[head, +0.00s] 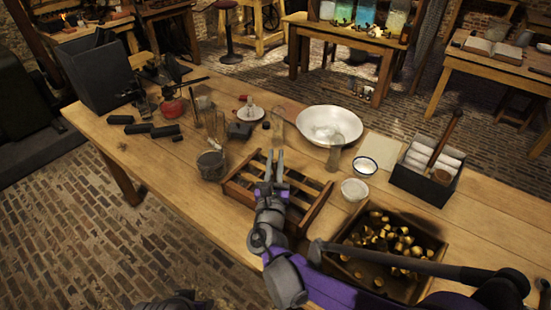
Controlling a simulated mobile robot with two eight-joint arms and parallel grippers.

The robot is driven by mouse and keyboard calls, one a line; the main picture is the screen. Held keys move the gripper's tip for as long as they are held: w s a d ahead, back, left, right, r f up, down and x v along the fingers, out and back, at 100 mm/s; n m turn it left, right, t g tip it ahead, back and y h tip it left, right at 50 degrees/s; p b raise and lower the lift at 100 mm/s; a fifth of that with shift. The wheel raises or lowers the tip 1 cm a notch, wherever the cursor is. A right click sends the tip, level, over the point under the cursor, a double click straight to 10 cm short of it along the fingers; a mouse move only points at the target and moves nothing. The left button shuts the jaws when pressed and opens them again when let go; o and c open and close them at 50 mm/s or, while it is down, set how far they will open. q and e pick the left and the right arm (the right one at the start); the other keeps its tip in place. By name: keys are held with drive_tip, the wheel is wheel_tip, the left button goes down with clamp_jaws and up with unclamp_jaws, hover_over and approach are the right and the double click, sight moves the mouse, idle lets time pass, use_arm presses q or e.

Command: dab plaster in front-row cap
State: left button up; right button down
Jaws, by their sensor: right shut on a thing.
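My right gripper (274,166) is over the slatted wooden crate (318,206) in the middle of the table. Its fingers are close together on something small that I cannot make out. The gripper and arm cover the middle of the crate, and I cannot tell a front-row cap inside it. A small white cup (354,190) with pale contents, possibly plaster, stands right of the crate. A white bowl with a dark rim (364,167) is behind it. Many brass caps (380,235) lie in a wooden tray (432,238) at the front right. My left gripper is not visible.
A wide white basin (330,124) and a glass jar (335,155) stand behind the crate. A grey pot (211,165) is to its left. A dark box of white rolls (425,180) stands at right. The front left tabletop (160,175) is mostly clear.

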sight(275, 176)
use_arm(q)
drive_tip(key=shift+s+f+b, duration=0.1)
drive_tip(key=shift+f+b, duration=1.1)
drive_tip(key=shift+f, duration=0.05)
use_arm(e)
drive_tip(key=shift+f, duration=1.55)
idle(0.4)
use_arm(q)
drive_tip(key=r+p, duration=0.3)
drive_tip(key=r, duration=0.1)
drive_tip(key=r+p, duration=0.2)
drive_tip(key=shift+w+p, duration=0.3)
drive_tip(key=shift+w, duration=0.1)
use_arm(e)
wheel_tip(275, 176, up, 8)
drive_tip(key=shift+f, duration=0.15)
idle(0.7)
